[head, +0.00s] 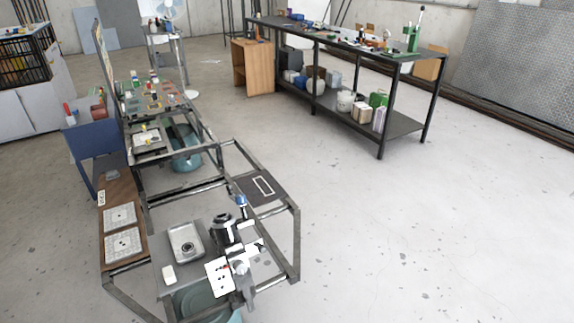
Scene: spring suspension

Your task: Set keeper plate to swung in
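I cannot pick out the keeper plate for sure at this distance. A cluster of small parts stands on the near end of the metal frame bench (297,245). It has a dark round part (223,221), a blue-topped upright part (241,201) and several white pieces. A white plate with small dark and red marks (219,277) sits at its front. Whether any part there is swung in or out is too small to tell. Neither of my grippers is in view.
A grey tray with a round part (186,243) and a small white block (168,273) lie left of the cluster. A teal bucket (205,303) is below. A brown board (121,192) runs along the left. Open floor (400,230) lies right; a long workbench (345,46) stands behind.

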